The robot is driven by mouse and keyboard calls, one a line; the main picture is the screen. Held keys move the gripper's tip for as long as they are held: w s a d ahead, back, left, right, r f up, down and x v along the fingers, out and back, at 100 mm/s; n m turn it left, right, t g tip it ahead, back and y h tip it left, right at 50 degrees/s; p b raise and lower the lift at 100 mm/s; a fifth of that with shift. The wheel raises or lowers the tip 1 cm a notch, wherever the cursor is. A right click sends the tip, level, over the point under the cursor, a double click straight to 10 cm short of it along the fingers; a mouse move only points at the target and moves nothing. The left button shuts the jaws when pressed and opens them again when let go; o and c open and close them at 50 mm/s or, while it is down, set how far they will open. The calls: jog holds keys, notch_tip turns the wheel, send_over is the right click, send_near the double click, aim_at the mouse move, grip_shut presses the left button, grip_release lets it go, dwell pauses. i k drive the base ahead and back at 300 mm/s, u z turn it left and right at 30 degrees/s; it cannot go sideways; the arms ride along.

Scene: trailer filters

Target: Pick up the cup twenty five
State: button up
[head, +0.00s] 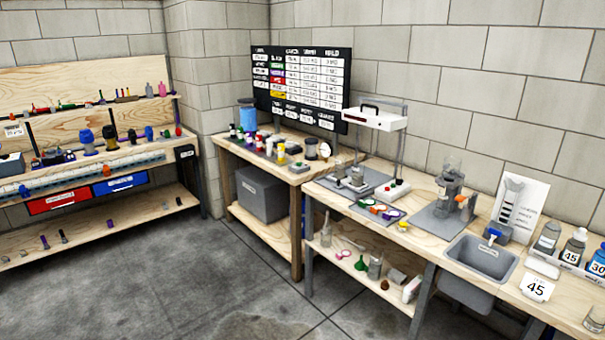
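I cannot make out a cup marked twenty five in the head view. A small clear glass cup (595,319) stands at the bottom right edge, partly cut off, and I see no readable number on it. A white bottle (575,247) marked 45 and a blue bottle (597,263), whose label seems to read 30, stand in a rack at the right. A white card (536,288) marked 45 stands in front of them. My gripper is not in view.
A grey sink (480,272) is set in the right wooden bench (408,239). A corner table (232,150) holds several small bottles before a black chart (300,88). A tool bench (95,165) with red and blue drawers stands left. The grey floor (180,275) between is clear.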

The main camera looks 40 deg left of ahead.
aim_at(403, 225)
jog(key=u, duration=0.3)
jog(key=k, duration=0.75)
jog(key=u, duration=1.5)
jog(key=i, duration=2.45)
jog(key=z, duration=0.75)
jog(key=i, duration=0.3)
jog(key=z, duration=0.4)
